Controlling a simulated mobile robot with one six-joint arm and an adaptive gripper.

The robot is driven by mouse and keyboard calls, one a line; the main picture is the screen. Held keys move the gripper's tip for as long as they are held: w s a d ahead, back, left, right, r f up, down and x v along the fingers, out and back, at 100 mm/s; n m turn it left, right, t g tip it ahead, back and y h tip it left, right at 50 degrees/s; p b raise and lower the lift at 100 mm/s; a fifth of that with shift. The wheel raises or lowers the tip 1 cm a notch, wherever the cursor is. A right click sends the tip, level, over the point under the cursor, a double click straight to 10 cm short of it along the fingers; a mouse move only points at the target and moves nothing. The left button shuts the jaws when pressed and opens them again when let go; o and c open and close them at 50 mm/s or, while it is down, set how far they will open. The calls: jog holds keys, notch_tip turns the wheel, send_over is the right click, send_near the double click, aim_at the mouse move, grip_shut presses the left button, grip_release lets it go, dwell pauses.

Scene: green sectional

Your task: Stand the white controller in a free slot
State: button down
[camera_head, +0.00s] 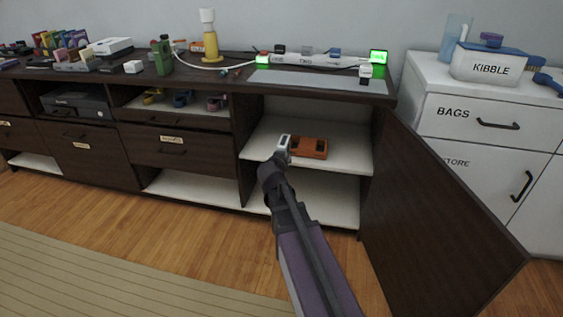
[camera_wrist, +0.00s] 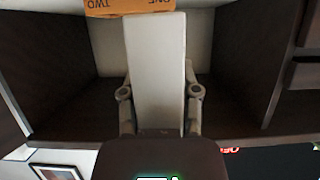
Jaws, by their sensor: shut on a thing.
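My gripper (camera_head: 281,160) reaches into the open cabinet bay at the middle right. It is shut on the white controller (camera_head: 285,143), a pale slab that looks upright in the head view. In the wrist view the controller (camera_wrist: 156,60) fills the space between the fingers (camera_wrist: 160,85). The orange holder (camera_head: 312,148) sits on the bay's upper shelf, just right of the controller. In the wrist view the holder (camera_wrist: 130,6) shows at the top edge, with the words ONE and TWO upside down. The controller overlaps it there; I cannot tell whether they touch. Its slots are not clearly visible.
The pale shelf (camera_head: 350,156) has free room around the holder. The dark cabinet door (camera_head: 430,215) stands open on the right. Dark side walls (camera_wrist: 55,70) bound the bay. The countertop above holds a power strip (camera_head: 305,60) and several small items.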

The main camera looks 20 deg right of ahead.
jog(key=shift+w+d+f+b, duration=0.15)
jog(key=shift+w+d, duration=1.9)
jog(key=shift+w, duration=1)
jog(key=shift+w+d+f+b, duration=0.2)
jog(key=shift+w+d, duration=1.9)
jog(key=shift+w, duration=1)
jog(key=shift+w+d+f+b, duration=0.15)
jog(key=shift+w+d, duration=1.9)
jog(key=shift+w, duration=1)
jog(key=shift+f+b, duration=1.8)
jog(key=shift+f, duration=0.1)
jog(key=shift+c, duration=1.3)
grip_release()
